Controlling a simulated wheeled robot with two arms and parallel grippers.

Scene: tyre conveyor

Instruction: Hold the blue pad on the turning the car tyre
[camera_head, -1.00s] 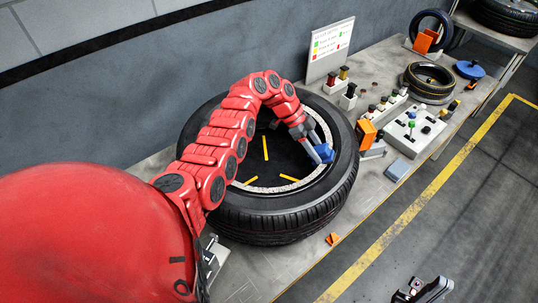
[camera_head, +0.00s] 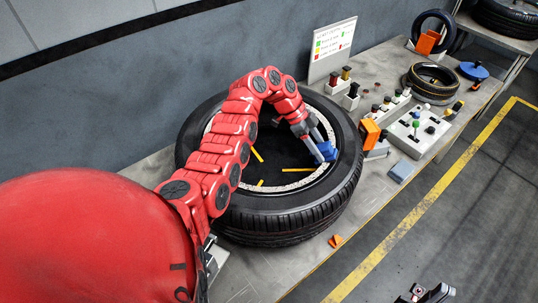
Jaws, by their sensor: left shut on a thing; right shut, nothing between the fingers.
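The car tyre (camera_head: 285,222) lies flat on the bench, with a pale speckled ring (camera_head: 288,186) inside its rim and yellow marks (camera_head: 297,170) on its dark centre. My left arm reaches over the tyre from the left. My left gripper (camera_head: 321,148) is shut on the blue pad (camera_head: 328,152) at the right inner side of the tyre, by the ring. I cannot tell exactly how firmly the pad touches it. My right gripper (camera_head: 424,296) is at the bottom edge, only partly in view, shut and empty, away from the bench.
A control box (camera_head: 418,131) with knobs and an orange block (camera_head: 370,133) stand right of the tyre. A grey-blue block (camera_head: 401,170) lies near the bench edge. A sign (camera_head: 333,52) stands behind, and a small tyre (camera_head: 433,80) lies further back.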

